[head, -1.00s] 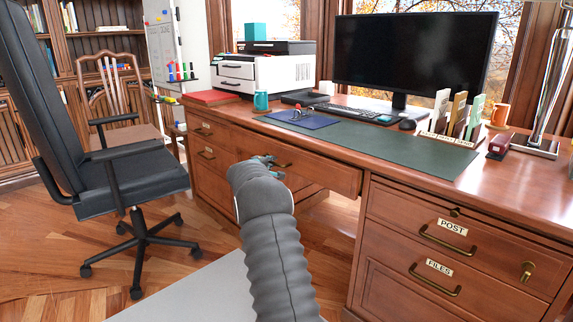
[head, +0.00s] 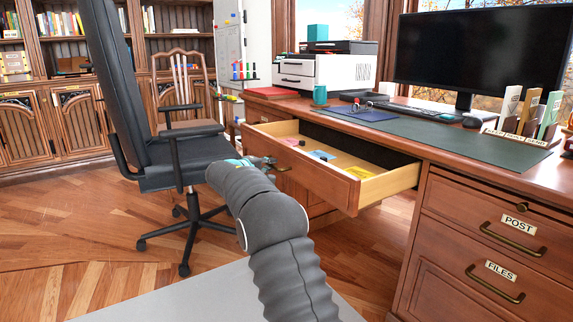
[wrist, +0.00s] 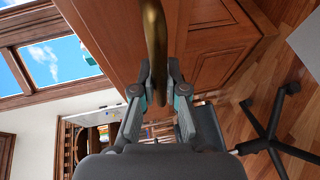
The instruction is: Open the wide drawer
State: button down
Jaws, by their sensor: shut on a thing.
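The wide drawer (head: 322,183) in the middle of the desk is pulled well out. Its light wooden inside shows a yellow note, a blue item and a few small things on the bottom. My gripper (head: 268,162) is at the drawer's front, partly hidden behind my own arm. In the wrist view my gripper (wrist: 156,95) is shut on the brass drawer handle (wrist: 154,40), whose bar runs between the two fingers. The drawer's wooden front also shows in the wrist view (wrist: 112,30).
A black office chair (head: 180,160) stands close to the left of my gripper and the drawer. Lower drawers marked POST and FILES (head: 500,268) are at the right. The desk top (head: 430,138) holds a monitor, printer and teal mug. Open wooden floor lies at the left front.

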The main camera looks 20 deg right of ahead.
jog(key=shift+s+a+r, duration=0.15)
jog(key=shift+a+r, duration=0.05)
jog(key=shift+a, duration=0.5)
jog(key=shift+s+a+r, duration=0.1)
jog(key=shift+a+r, duration=0.05)
jog(key=shift+a, duration=0.5)
jog(key=c, duration=1.2)
grip_release()
jog(key=shift+a, duration=0.2)
jog(key=shift+d+f, duration=0.15)
jog(key=shift+s, duration=0.1)
jog(key=v, duration=1.2)
